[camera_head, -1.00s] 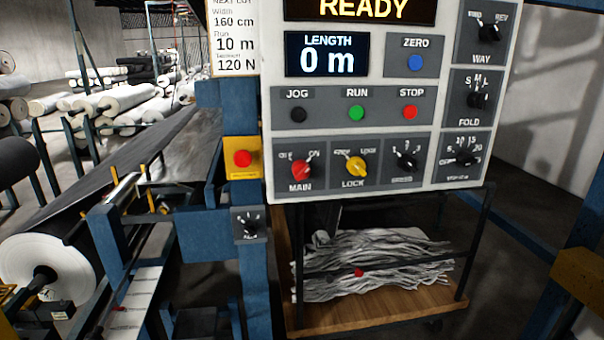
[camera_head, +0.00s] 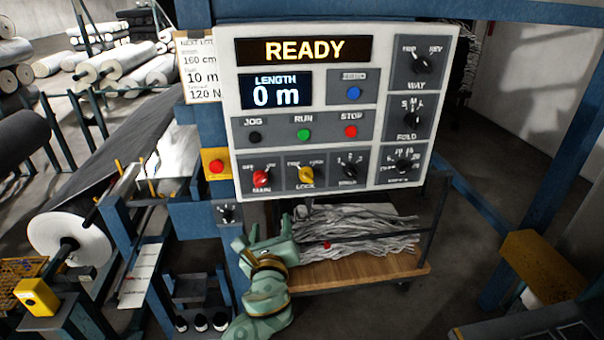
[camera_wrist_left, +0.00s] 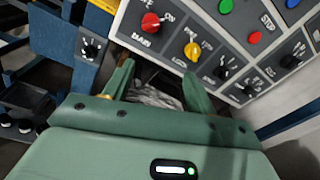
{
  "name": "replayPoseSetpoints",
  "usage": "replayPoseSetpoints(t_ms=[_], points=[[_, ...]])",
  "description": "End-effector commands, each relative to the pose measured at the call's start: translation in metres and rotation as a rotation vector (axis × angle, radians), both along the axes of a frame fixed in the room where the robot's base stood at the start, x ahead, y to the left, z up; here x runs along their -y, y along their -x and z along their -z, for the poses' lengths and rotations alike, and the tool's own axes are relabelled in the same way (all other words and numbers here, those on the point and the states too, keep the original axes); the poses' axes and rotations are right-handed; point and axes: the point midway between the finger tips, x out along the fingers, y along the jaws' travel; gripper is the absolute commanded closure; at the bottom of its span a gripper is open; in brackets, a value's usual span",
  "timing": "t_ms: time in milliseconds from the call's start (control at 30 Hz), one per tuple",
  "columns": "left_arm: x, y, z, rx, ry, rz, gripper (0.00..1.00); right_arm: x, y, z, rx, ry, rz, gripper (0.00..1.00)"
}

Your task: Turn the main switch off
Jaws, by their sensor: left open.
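The red MAIN switch (camera_head: 261,178) is a rotary knob at the lower left of the grey control panel. Its pointer appears turned to the upper right, toward ON. It also shows near the top of the left wrist view (camera_wrist_left: 150,22). My left gripper (camera_head: 262,230) is below the panel and below the MAIN switch, apart from it. Its two fingers, seen in the left wrist view (camera_wrist_left: 157,82), are spread with nothing between them. My right gripper is in neither view.
The yellow LOCK knob (camera_head: 306,175) sits just right of MAIN. A red button on a yellow box (camera_head: 216,167) and a small black dial (camera_head: 227,213) are to the left. A wooden cart (camera_head: 370,277) with grey cloth strips stands below the panel. The display (camera_head: 304,50) reads READY.

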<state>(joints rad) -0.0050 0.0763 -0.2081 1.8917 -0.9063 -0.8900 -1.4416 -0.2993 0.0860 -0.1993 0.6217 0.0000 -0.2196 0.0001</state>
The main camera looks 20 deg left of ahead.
Motion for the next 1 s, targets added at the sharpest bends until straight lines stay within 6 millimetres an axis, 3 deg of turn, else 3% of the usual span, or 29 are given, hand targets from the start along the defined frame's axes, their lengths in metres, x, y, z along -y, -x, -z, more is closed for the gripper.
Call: replayPoseSetpoints(t_ms=[100,200,333,467,800,1000], points=[[-0.012,0.008,-0.01,-0.09,-0.237,-0.065,0.44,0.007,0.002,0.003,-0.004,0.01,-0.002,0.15],[-0.014,0.007,-0.009,-0.135,-0.31,-0.075,0.44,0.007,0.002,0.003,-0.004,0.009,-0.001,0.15],[-0.021,-0.004,-0.009,-0.144,-0.326,-0.074,0.44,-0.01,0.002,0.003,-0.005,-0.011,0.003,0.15],[-0.034,-0.026,-0.009,-0.142,-0.323,-0.073,0.44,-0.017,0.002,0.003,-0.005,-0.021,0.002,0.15],[-0.079,-0.099,-0.008,-0.144,-0.32,-0.073,0.44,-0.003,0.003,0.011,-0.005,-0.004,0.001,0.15],[-0.093,-0.124,-0.007,-0.143,-0.318,-0.071,0.44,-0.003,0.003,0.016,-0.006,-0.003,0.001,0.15]])
